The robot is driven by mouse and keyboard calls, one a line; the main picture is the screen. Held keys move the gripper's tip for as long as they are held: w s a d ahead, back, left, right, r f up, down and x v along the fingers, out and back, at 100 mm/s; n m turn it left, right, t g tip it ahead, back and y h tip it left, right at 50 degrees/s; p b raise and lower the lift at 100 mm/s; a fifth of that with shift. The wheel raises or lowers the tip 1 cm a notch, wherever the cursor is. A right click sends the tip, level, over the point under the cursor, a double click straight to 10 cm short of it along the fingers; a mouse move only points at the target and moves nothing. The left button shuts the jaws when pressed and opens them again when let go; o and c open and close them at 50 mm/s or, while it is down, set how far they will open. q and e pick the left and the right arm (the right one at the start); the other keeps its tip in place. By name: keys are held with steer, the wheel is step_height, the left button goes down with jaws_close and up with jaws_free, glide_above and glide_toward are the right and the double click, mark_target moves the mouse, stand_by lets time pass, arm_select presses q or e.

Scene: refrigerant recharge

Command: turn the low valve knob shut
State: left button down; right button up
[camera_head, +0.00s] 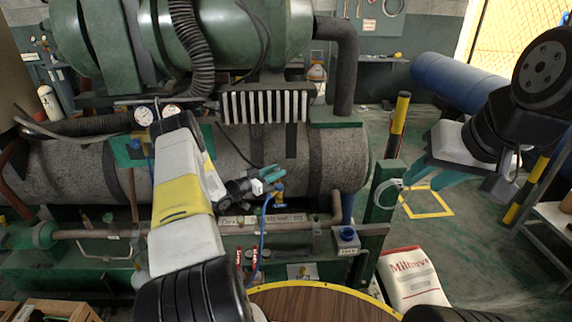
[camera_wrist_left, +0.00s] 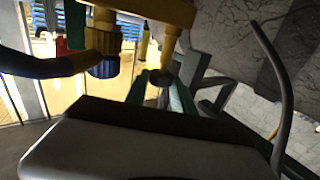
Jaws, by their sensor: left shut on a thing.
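My left gripper (camera_head: 273,179) reaches across the machine's front from the centre of the head view. Its teal fingers are shut at a small brass-yellow valve (camera_head: 279,187) with a blue hose below it. In the left wrist view, the green fingers (camera_wrist_left: 160,98) close around a small greyish knob (camera_wrist_left: 158,78), which appears to be the low valve knob, beneath a yellow valve body (camera_wrist_left: 150,10). The fingers partly hide it. A blue-and-yellow fitting (camera_wrist_left: 104,58) hangs beside it. My right gripper (camera_head: 450,180) is open at the right, with spread teal fingers near a green post.
A large grey tank (camera_head: 85,170) lies behind the valve, with gauges (camera_head: 144,115) at its left. The blue hose (camera_head: 263,225) hangs in front. A green post (camera_head: 383,195) carries a pale cable loop. A round wooden table (camera_head: 315,300) and a white sack (camera_head: 408,275) are in front.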

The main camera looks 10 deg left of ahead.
arm_select(q)
steer(key=m+g+h, duration=0.4)
steer(key=g, duration=0.1)
steer(key=shift+w+a, duration=0.2)
steer(key=shift+w+m+g+h, duration=0.1)
steer(key=shift+m+g+h, duration=0.75)
steer(key=shift+g, duration=0.25)
steer(key=shift+m+g+h, duration=0.25)
steer(key=shift+m+g, duration=0.4)
steer(key=shift+g, duration=0.25)
steer(key=shift+w+r, duration=0.1)
steer(key=c, duration=1.1)
jaws_free()
steer(key=shift+o, duration=0.2)
step_height(320, 180, up, 4)
steer(key=shift+f, duration=0.2)
steer(key=s+d, duration=0.2)
steer(key=s, duration=0.5)
steer(key=s+d+r, duration=0.1)
steer(key=s+d, duration=0.1)
steer(key=s, duration=0.6)
steer(key=shift+s+d+r, duration=0.15)
steer(key=shift+s+d, duration=0.05)
steer(key=shift+d, duration=0.1)
